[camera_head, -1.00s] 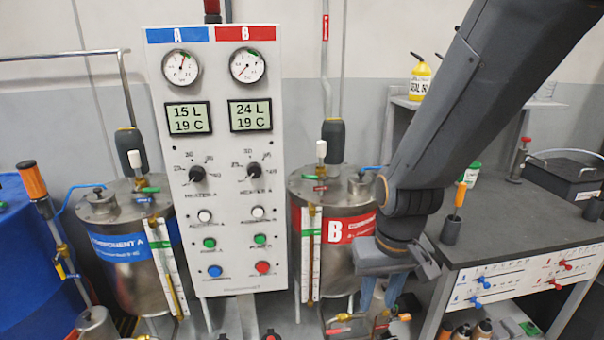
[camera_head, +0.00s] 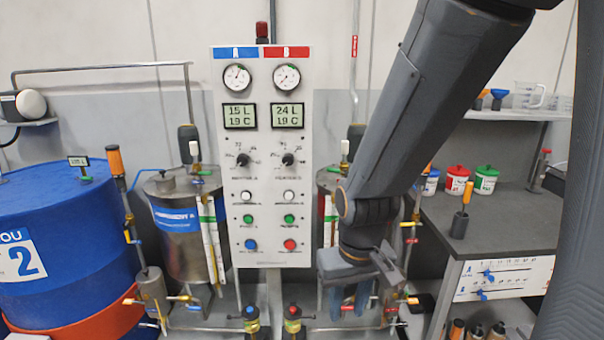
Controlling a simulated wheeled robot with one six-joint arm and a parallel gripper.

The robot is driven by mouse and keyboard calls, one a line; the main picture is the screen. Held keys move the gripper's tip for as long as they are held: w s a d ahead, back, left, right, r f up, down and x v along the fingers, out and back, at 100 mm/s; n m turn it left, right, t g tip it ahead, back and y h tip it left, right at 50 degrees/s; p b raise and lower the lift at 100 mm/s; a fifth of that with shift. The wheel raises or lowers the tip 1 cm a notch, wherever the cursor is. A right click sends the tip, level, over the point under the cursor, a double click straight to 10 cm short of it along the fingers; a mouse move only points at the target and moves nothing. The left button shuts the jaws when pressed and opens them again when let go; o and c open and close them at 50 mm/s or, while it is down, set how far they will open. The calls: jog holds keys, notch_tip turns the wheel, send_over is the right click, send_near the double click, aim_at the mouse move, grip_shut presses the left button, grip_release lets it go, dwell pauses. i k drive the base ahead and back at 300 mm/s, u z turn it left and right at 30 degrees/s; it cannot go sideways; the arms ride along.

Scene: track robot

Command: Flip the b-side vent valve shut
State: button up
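The B tank (camera_head: 326,182) stands right of the control panel and is mostly hidden behind my arm. A small white-topped fitting (camera_head: 344,148) rises from its lid, with a dark-handled fitting (camera_head: 356,134) behind it. I cannot make out which fitting is the B vent valve or how its handle is set; my arm covers much of that lid. My gripper (camera_head: 349,301) points down in front of the tank, well below the lid. Its two blue fingers look apart, with nothing seen between them.
The control panel (camera_head: 262,215) stands left of my arm. The A tank (camera_head: 183,250) and a blue drum (camera_head: 65,245) are farther left. Brass pipework (camera_head: 395,300) lies close by my gripper. A dark-topped bench (camera_head: 500,225) with tubs is at right.

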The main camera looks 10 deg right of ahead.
aim_at(335, 171)
jog(key=u, duration=0.05)
jog(key=i, duration=0.85)
jog(key=z, duration=0.45)
